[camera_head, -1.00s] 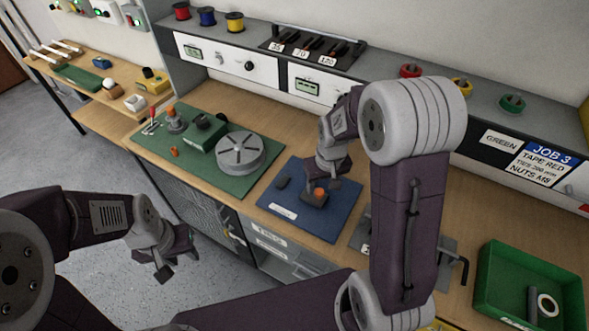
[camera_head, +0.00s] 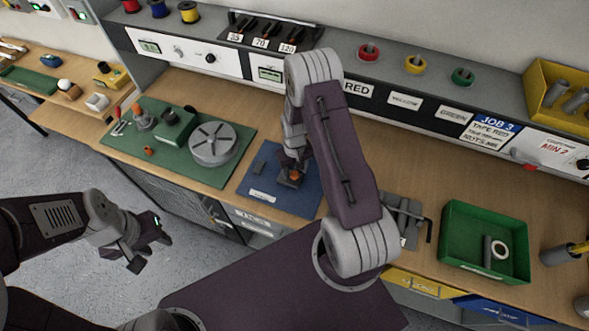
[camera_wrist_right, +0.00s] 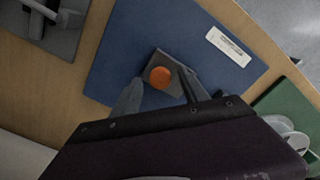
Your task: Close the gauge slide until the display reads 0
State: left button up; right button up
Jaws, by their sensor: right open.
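A dark grey block with an orange round knob (camera_head: 295,175) sits on the blue mat (camera_head: 262,192). In the right wrist view the orange knob (camera_wrist_right: 160,76) is seen from above, on the grey block between the fingertips. My right gripper (camera_wrist_right: 157,92) is open, its fingers on either side of the block; contact cannot be told. One small display (camera_head: 270,73) is on the white panel behind the mat, and another display (camera_head: 149,47) is further left. Their digits are too small to read. My left gripper (camera_head: 150,250) appears open and empty, in front of the bench over the floor.
A green mat (camera_head: 225,178) with a grey slotted disc (camera_head: 213,144) lies left of the blue mat. A grey plate (camera_head: 402,214) and a green tray (camera_head: 460,222) are to the right. Coloured spools line the shelf. Bare bench shows between the blue mat and the grey plate.

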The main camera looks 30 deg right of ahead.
jog(key=shift+s+f, duration=0.15)
jog(key=shift+f, duration=0.05)
jog(key=shift+w, duration=0.2)
jog(key=c, duration=0.3)
grip_shut()
dwell(0.8)
